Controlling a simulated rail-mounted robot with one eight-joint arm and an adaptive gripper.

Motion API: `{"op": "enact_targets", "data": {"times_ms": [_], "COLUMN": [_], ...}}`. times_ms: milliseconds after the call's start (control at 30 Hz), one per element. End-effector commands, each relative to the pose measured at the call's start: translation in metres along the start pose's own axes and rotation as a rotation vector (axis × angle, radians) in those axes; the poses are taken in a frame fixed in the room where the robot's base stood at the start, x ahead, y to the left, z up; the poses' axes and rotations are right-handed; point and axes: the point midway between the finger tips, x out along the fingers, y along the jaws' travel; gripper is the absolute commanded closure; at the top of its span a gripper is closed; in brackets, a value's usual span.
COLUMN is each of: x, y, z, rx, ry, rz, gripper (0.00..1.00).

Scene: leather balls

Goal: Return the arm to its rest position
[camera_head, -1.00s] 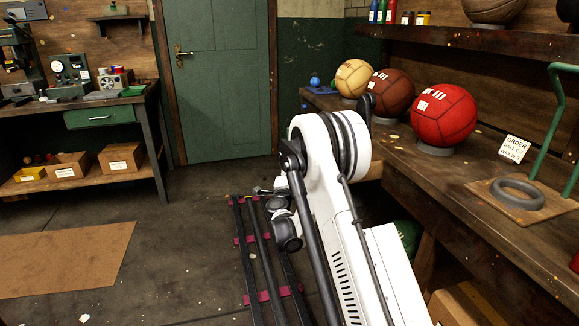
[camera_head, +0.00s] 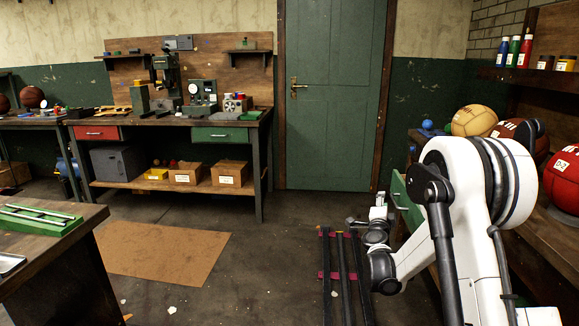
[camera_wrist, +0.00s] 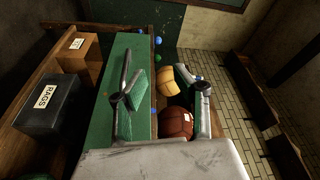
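My arm shows in the head view as a large white folded link at the right. Its far end, with my gripper (camera_head: 378,208), is small and low in front of the right workbench. In the wrist view the two fingers of my gripper (camera_wrist: 160,72) stand wide apart with nothing held between them. The tan ball (camera_wrist: 168,82) and the brown ball (camera_wrist: 176,123) show beyond the fingers in that view. In the head view the tan ball (camera_head: 474,121) and the red ball (camera_head: 566,175) are on the right workbench; my arm partly covers the brown ball (camera_head: 507,129).
The right workbench (camera_head: 530,205) stands close beside my arm. Dark floor rails (camera_head: 346,275) lie near it. A green door (camera_head: 330,95) is at the back. A bench with a green rack (camera_head: 38,220) is at left. In the wrist view a black rags box (camera_wrist: 45,105) is at left.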

Motion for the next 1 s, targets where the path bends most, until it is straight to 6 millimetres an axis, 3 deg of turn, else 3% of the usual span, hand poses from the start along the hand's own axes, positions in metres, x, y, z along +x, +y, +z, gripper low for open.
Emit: {"op": "enact_targets", "data": {"times_ms": [33, 200, 500, 733, 1000], "x": [-0.006, -0.029, -0.09, -0.15, -0.232], "y": [-0.021, -0.078, -0.151, -0.185, -0.198], "z": [0.002, 0.013, 0.025, 0.029, 0.025], "rx": [-0.03, -0.135, -0.329, -0.482, -0.665], "ry": [-0.034, -0.151, -0.35, -0.498, -0.665], "rz": [-0.01, -0.038, -0.062, -0.057, -0.024], "gripper": [0.72, 0.72, 0.72, 0.72, 0.72]}}
